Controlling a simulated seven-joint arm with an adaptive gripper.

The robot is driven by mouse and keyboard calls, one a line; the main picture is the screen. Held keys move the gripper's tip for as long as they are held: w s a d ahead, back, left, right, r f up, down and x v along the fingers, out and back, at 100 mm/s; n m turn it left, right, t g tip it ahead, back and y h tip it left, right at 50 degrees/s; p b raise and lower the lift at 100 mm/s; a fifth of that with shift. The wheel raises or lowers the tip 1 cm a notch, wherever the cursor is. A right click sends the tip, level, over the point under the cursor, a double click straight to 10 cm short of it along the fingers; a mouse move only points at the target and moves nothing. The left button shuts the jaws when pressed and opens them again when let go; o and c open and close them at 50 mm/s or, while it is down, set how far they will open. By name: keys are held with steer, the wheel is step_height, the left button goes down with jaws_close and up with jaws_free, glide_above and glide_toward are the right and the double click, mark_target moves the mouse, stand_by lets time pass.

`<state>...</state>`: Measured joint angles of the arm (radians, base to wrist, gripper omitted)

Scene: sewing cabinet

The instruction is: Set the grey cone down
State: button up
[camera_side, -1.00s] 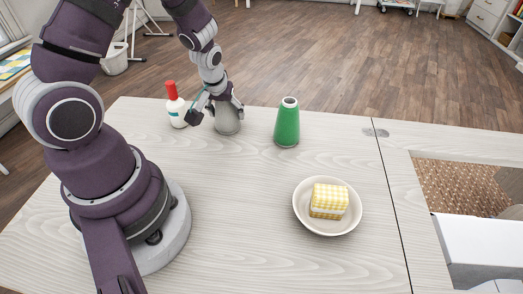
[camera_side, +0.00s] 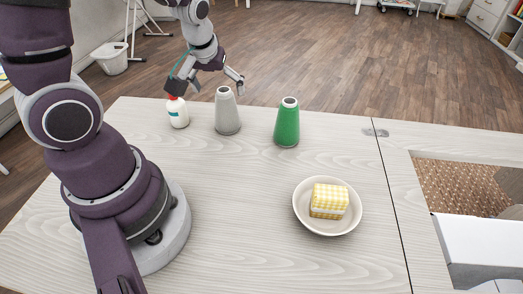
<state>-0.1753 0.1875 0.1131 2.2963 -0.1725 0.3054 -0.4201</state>
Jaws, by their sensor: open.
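The grey cone (camera_side: 227,112) stands upright on the pale wooden table, between a white bottle and a green cone. My gripper (camera_side: 208,91) is open and empty above the table, up and to the left of the grey cone's top. Its fingers are spread wide. One finger is in front of the bottle's red cap, and the other is above the grey cone. I cannot tell whether the left finger touches the cap.
The white bottle (camera_side: 178,114) stands left of the grey cone. The green cone (camera_side: 287,124) stands to its right. A bowl (camera_side: 301,215) with a yellow checked block (camera_side: 329,200) sits nearer the front. The table's front middle is clear. A recessed opening (camera_side: 450,185) lies at right.

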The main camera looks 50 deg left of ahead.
steer(key=s+d+r+m+t+h, duration=0.2)
steer(key=s+d+r+m, duration=0.4)
steer(key=d+r+m, duration=0.3)
steer(key=shift+s+d+r+h, duration=0.35)
steer(key=shift+d+r+h, duration=0.3)
steer(key=shift+d, duration=0.4)
